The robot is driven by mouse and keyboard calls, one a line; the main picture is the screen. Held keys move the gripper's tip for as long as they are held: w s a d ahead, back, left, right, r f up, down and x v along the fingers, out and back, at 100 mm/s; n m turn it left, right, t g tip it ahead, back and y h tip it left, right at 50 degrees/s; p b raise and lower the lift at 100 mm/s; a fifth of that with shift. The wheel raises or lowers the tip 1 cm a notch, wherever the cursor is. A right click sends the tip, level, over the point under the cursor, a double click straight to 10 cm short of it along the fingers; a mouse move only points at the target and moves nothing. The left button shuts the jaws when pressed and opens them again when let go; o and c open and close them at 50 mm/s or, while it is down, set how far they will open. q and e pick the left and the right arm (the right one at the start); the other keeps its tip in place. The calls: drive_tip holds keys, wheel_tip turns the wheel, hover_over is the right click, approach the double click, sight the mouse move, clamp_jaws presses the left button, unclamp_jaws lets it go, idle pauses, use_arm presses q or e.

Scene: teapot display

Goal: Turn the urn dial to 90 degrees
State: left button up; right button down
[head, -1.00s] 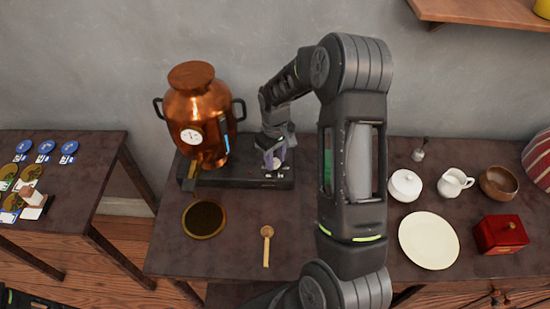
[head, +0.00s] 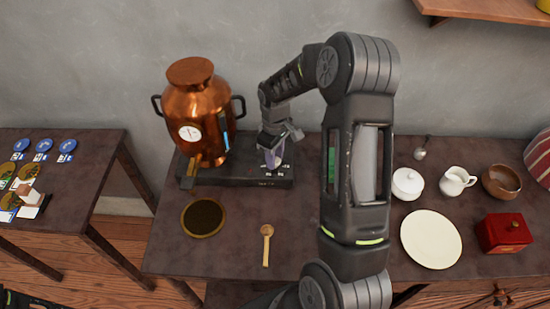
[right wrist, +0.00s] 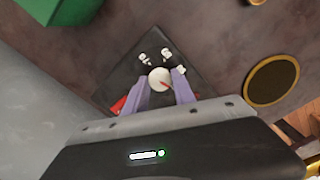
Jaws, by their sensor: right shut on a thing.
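The copper urn (head: 205,105) stands upright on a black base (head: 225,178) on the dark table, with a round white gauge (head: 190,132) on its front. My right gripper (head: 272,160) is at the right part of the base. Its purple fingers (right wrist: 160,88) are shut on the dial, one on each side. In the head view the fingers mostly hide the dial.
A round dark coaster (head: 203,217) and a wooden spoon (head: 267,245) lie in front of the base. A white lidded pot (head: 407,184), a jug (head: 456,181), a plate (head: 431,239) and a red box (head: 504,234) stand to the right. My arm hides the table's middle.

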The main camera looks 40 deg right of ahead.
drive_tip(key=n+b, duration=0.1)
drive_tip(key=n, duration=0.3)
drive_tip(key=n+b, duration=0.1)
drive_tip(key=n, duration=0.3)
drive_tip(key=shift+n, duration=0.4)
drive_tip(key=c, duration=1)
unclamp_jaws()
drive_tip(key=shift+c, duration=0.2)
drive_tip(key=shift+r, duration=0.1)
wheel_tip(320, 180, up, 8)
drive_tip(key=shift+f+b, duration=0.15)
drive_tip(key=shift+b, duration=0.4)
